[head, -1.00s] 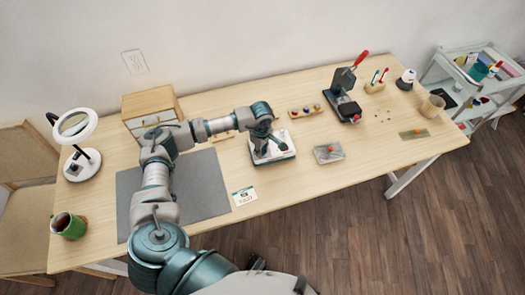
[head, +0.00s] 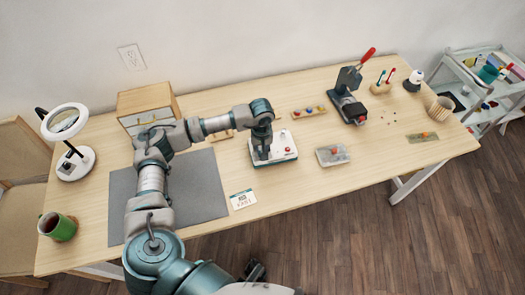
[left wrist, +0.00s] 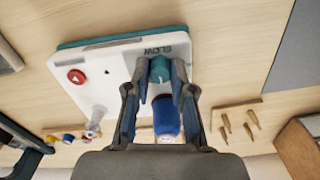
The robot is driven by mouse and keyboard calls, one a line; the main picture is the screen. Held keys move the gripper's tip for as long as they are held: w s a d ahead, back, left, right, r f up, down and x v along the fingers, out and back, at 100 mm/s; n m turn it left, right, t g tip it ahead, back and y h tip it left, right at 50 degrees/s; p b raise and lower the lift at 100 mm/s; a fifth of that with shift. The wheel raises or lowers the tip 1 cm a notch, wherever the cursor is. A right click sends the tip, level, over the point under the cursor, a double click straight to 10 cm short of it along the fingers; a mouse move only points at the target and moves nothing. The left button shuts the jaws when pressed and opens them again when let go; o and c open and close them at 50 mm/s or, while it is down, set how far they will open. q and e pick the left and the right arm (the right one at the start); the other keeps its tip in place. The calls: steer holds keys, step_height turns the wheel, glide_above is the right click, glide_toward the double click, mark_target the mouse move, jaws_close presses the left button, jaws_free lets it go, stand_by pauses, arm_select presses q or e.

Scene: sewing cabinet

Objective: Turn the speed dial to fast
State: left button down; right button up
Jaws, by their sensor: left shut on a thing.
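The white machine base (head: 284,141) with a teal underside sits on the table in front of my left gripper (head: 262,152). In the left wrist view its top (left wrist: 108,82) shows a red button (left wrist: 76,76), the printed word SLOW and a teal dial (left wrist: 160,68). My left gripper (left wrist: 160,75) is shut on the dial, one finger on each side. The dial's pointer and any FAST label are hidden or too small to tell. A blue cylinder (left wrist: 166,115) shows between the fingers, beyond the dial.
A small card (head: 243,199) lies in front of the machine, a grey mat (head: 208,190) to its left. A clear tray (head: 332,155) is to its right. A press with a red lever (head: 348,100), a spool rack (head: 308,111) and a small drawer cabinet (head: 150,100) stand behind.

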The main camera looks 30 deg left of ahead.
arm_select(q)
steer(key=shift+m, duration=0.3)
arm_select(e)
steer(key=shift+r, duration=0.45)
arm_select(q)
steer(key=c, duration=1)
jaws_free()
arm_select(e)
steer(key=shift+w, duration=0.1)
arm_select(q)
steer(key=shift+r, duration=0.35)
step_height(320, 180, up, 11)
steer(key=shift+w+a, duration=0.1)
